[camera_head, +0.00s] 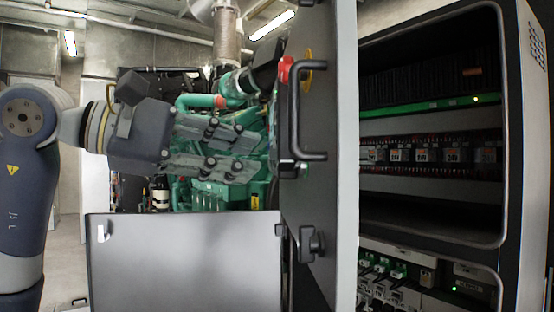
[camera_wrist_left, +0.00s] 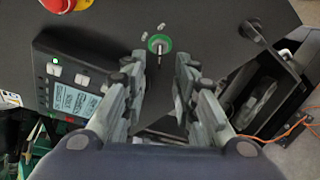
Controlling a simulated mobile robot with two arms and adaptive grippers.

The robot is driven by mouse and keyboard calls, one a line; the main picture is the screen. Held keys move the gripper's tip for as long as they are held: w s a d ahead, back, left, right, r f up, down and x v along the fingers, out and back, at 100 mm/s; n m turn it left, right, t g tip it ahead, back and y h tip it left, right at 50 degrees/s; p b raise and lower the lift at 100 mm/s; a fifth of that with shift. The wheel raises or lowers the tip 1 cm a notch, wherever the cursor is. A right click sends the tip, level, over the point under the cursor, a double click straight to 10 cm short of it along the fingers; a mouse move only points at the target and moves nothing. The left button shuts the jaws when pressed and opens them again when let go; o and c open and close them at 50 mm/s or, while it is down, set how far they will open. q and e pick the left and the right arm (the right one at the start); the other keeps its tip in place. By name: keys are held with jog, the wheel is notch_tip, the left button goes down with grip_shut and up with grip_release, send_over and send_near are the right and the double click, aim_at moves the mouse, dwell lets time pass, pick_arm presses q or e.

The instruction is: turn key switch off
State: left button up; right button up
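The key switch (camera_wrist_left: 158,44) is a round green-ringed switch on the dark panel door, with a thin key standing out of it toward the camera. In the left wrist view it lies just ahead of my left gripper (camera_wrist_left: 161,66), between its two fingertips. The fingers are spread, with a clear gap on both sides of the key and no visible touch. In the head view my left gripper (camera_head: 252,153) points right at the door, its fingers apart and empty. The key switch cannot be made out there. My right gripper is not in view.
The panel door (camera_head: 320,190) stands open, nearly edge-on, with a black handle (camera_head: 322,115). A red emergency stop (camera_wrist_left: 66,4) and a display controller (camera_wrist_left: 72,90) sit near the switch. An open electrical cabinet (camera_head: 435,212) is right, a green engine (camera_head: 215,190) behind, a grey box (camera_head: 185,262) below.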

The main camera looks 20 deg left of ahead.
aim_at(286, 166)
pick_arm(q)
jog(key=p+x, duration=0.1)
jog(key=x, duration=0.5)
jog(key=shift+w+d, duration=0.15)
jog(key=shift+w, duration=0.15)
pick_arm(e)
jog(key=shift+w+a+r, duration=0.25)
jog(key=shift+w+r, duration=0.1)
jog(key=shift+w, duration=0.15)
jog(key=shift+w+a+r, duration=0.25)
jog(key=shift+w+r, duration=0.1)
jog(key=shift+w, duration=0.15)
pick_arm(q)
jog(key=shift+f, duration=0.15)
jog(key=shift+c, duration=0.6)
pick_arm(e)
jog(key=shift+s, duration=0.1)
pick_arm(q)
jog(key=c, duration=0.4)
grip_shut()
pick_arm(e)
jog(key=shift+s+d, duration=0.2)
